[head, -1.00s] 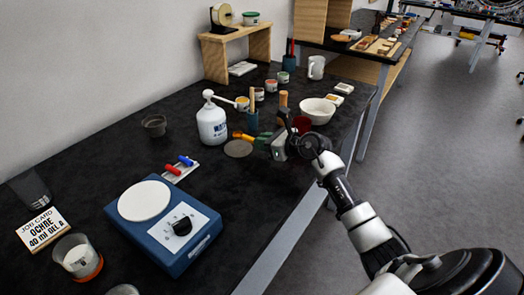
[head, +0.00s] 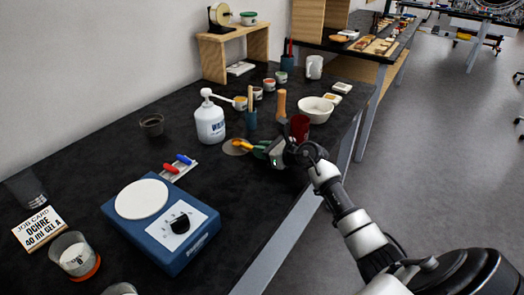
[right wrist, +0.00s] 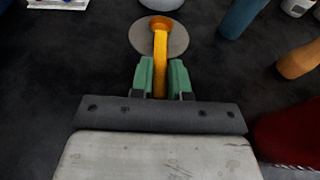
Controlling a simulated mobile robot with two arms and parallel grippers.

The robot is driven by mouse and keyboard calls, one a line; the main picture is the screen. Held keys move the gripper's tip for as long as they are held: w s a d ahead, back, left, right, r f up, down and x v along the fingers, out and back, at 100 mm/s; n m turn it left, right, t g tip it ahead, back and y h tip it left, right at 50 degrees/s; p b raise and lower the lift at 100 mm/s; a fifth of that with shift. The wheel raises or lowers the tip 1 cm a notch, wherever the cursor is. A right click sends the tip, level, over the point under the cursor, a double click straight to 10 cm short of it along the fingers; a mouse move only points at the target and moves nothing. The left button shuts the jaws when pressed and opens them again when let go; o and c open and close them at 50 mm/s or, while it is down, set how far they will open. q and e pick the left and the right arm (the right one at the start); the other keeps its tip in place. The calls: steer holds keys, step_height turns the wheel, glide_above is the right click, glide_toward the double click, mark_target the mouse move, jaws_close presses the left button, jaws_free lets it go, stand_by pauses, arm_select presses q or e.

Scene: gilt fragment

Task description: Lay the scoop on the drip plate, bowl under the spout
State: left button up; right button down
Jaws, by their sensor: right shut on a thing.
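My right gripper (head: 264,152), with green fingertips (right wrist: 161,80), is shut on the handle of the orange-yellow scoop (head: 243,145). In the right wrist view the scoop (right wrist: 160,58) points away from the gripper, with its bowl over the grey round drip plate (right wrist: 178,42). The drip plate (head: 231,150) lies on the dark bench in front of the white pump bottle (head: 210,126). The bottle's spout (head: 222,97) points right in the head view. I cannot tell whether the scoop touches the plate. My left gripper is not in view.
A dark red cup (head: 299,127) stands close behind the right gripper. A blue holder (head: 251,121), a wooden-handled tool (head: 279,103) and a white bowl (head: 315,109) stand beyond. A blue scale (head: 165,222) stands at the front. Bench left of the bottle is mostly clear.

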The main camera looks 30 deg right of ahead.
steer(key=c, duration=1.1)
jaws_free()
steer(key=shift+s+a+f+g, duration=0.1)
steer(key=shift+a+f+g, duration=0.05)
steer(key=shift+f, duration=0.25)
steer(key=shift+s+a+f+g, duration=0.1)
steer(key=shift+f+g, duration=0.05)
steer(key=shift+f, duration=0.25)
steer(key=shift+r, duration=0.2)
steer(key=v, duration=0.8)
steer(key=r+v, duration=0.1)
steer(key=v, duration=0.3)
steer(key=shift+w+d+r, duration=0.1)
steer(key=shift+w+d, duration=0.05)
steer(key=shift+d, duration=0.05)
